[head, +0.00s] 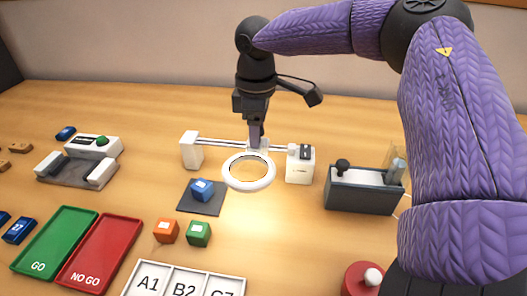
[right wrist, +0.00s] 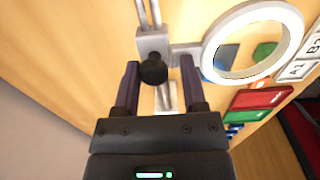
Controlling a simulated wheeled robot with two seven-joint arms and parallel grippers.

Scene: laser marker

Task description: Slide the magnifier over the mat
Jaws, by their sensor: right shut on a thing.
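The magnifier is a white ring (head: 228,172) on a carriage that rides on two metal rails (head: 222,143). The dark square mat (head: 188,204) lies just left of and in front of the ring, with a blue cube (head: 201,189) on it. The ring appears to the right of the cube in the head view. My right gripper (head: 256,139) reaches down at the carriage and is shut on the magnifier's dark knob (right wrist: 153,68). The right wrist view shows the knob between my fingers and the ring (right wrist: 235,76) at its side. My left gripper is not in view.
White end blocks (head: 191,151) (head: 301,165) hold the rails. An orange cube (head: 166,231) and a green cube (head: 198,233) stand in front of the mat. Green and red trays (head: 57,238) (head: 104,250) lie left; a grey device (head: 360,192) stands right.

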